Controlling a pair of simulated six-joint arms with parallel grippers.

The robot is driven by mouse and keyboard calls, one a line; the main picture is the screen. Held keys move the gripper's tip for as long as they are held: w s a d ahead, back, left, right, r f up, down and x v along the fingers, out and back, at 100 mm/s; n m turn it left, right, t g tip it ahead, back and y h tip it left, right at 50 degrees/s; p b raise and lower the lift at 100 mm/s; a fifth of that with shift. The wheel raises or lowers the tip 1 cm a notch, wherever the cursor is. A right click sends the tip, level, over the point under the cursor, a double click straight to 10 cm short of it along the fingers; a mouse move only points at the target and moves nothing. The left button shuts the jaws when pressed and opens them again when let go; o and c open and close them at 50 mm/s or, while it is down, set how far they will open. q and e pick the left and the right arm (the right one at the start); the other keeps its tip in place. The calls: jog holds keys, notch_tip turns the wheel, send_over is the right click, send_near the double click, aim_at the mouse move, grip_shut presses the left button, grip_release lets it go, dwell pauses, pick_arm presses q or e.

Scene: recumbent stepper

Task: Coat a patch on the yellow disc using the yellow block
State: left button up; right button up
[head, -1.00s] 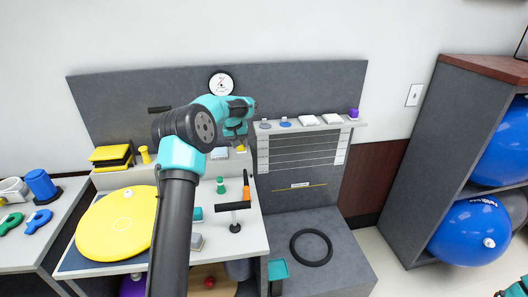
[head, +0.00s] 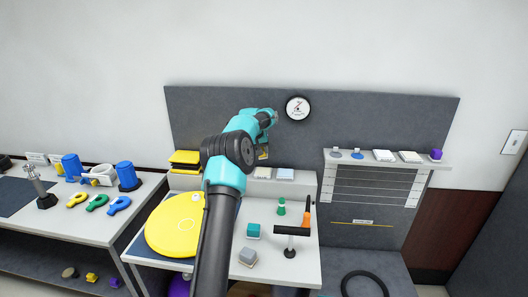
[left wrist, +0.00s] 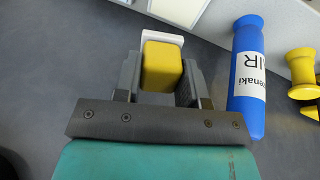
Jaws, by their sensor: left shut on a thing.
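The yellow disc (head: 172,230) lies on the white worktop, with a small pale spot near its far edge; my arm hides part of its right side. My left gripper (head: 264,146) is beyond the disc, over the back of the worktop by the grey panel. It is shut on the yellow block (left wrist: 162,68), which shows between the fingers in the left wrist view, with a white piece at its far end. In the head view only a little of the block (head: 263,155) shows. My right gripper is not in view.
A blue cylinder (left wrist: 249,80) is close beside the gripper in the left wrist view.

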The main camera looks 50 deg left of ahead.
aim_at(260, 158)
pick_arm(q)
jog(key=shift+f, duration=0.1)
jog(key=shift+f, duration=2.95)
jog(key=shift+f, duration=0.45)
jog(key=shift+r, duration=0.1)
jog(key=shift+r, duration=3.45)
